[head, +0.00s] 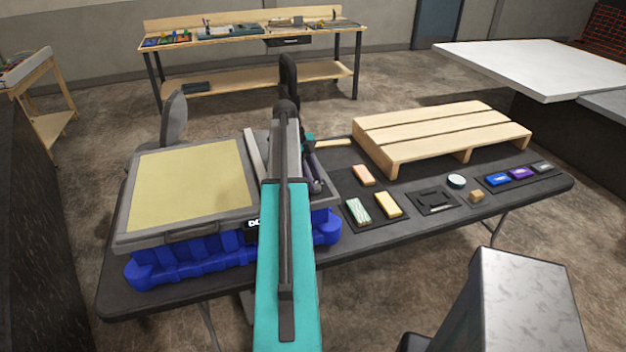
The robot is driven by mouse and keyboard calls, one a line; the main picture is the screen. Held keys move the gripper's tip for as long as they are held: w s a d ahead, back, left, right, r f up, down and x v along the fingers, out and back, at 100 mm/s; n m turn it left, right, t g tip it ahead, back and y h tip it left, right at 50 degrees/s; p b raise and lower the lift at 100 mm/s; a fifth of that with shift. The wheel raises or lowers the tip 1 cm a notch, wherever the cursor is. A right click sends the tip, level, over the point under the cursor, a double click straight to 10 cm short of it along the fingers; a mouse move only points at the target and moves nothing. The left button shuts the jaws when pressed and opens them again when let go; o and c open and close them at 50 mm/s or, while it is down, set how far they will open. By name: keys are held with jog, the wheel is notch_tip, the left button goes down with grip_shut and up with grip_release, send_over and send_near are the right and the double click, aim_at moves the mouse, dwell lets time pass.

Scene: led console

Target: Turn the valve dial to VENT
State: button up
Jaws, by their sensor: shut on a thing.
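A grey console (125,218) with a large pale yellow panel (190,185) sits on a blue base (170,268) at the left of the dark table. My teal and grey arm reaches across the console's right side. My gripper (317,184) shows only in part, low beside the arm at the console's right edge. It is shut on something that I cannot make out. No valve dial or VENT mark can be made out; that part of the console is largely behind my arm. A small label (253,223) on the console's front is partly covered.
A wooden pallet (440,128) lies at the table's back right. Sponge-like blocks (388,205), a black tray (432,200), a round tin (457,181) and several small coloured boxes (498,179) lie right of the console. A workbench (250,30) stands behind.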

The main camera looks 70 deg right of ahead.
jog(key=n+b, duration=0.1)
jog(key=n+h+b, duration=0.1)
jog(key=n+b, duration=0.1)
jog(key=n, duration=0.1)
jog(key=shift+a+f+h, duration=0.15)
jog(key=shift+a+h, duration=0.1)
jog(key=shift+h, duration=0.05)
jog(key=n+b, duration=0.1)
jog(key=n, duration=0.1)
jog(key=n+t+h, duration=0.1)
jog(key=n, duration=0.1)
jog(key=shift+s+a+n+h+b, duration=0.1)
jog(key=shift+s+n+h+b, duration=0.05)
jog(key=shift+n+h+b, duration=0.2)
jog(key=n+t+h+b, duration=0.1)
jog(key=n, duration=0.3)
jog(key=shift+s+a, duration=0.1)
jog(key=n+t, duration=0.1)
jog(key=n, duration=0.1)
jog(key=n+t, duration=0.1)
jog(key=n, duration=0.2)
jog(key=shift+s+r+h, duration=0.1)
jog(key=shift+r+h, duration=0.1)
jog(key=shift+h, duration=0.15)
jog(key=o, duration=1)
jog(key=shift+o, duration=0.2)
